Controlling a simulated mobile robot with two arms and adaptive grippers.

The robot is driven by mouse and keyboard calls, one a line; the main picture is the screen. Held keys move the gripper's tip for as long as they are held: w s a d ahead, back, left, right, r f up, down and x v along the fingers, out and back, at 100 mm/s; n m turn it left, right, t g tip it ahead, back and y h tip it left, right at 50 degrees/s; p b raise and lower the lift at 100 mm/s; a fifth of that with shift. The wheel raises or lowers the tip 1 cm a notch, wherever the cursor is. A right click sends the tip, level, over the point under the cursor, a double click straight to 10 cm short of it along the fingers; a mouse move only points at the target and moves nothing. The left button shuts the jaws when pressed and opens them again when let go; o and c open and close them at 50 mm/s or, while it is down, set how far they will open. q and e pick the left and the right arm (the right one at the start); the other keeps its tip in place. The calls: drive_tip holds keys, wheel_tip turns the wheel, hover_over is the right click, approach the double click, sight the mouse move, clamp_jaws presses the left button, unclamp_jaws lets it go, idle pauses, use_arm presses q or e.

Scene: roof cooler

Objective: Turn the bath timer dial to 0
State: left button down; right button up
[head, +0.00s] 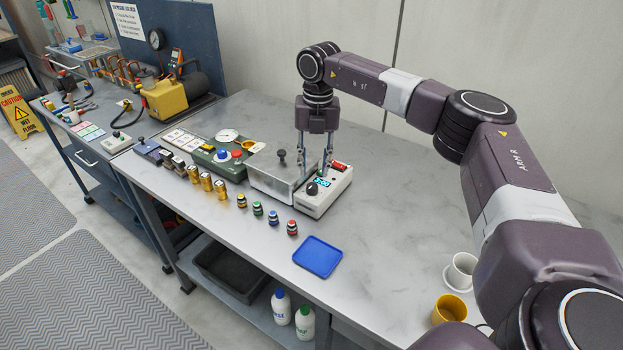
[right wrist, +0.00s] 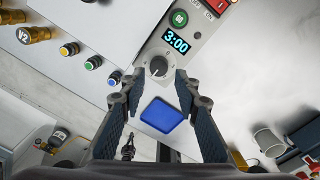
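The bath timer is a white box (head: 325,193) on the table, beside a lidded metal bath (head: 270,175). Its display (right wrist: 176,41) reads 3:00 in the right wrist view. The dial is a round knob, dark in the head view (head: 312,188) and grey in the right wrist view (right wrist: 158,67). My right gripper (head: 312,176) points down above the timer. In the right wrist view its two fingers (right wrist: 158,82) are apart, with the dial just beyond and between their tips. I see no clear contact. My left gripper is not in view.
A green button (right wrist: 180,18) and a red switch (right wrist: 217,4) sit on the timer near the display. Several small colored-top pieces (head: 257,209) stand in front of it. A blue tray (head: 318,257) lies nearby; a white cup (head: 460,271) and yellow cup (head: 449,309) stand right.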

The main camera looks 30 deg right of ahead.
sight(313, 185)
wheel_tip(313, 185, down, 6)
drive_tip(key=shift+a+r+p, duration=0.1)
drive_tip(key=shift+r+p, duration=0.15)
drive_tip(key=shift+p, duration=0.25)
clamp_jaws()
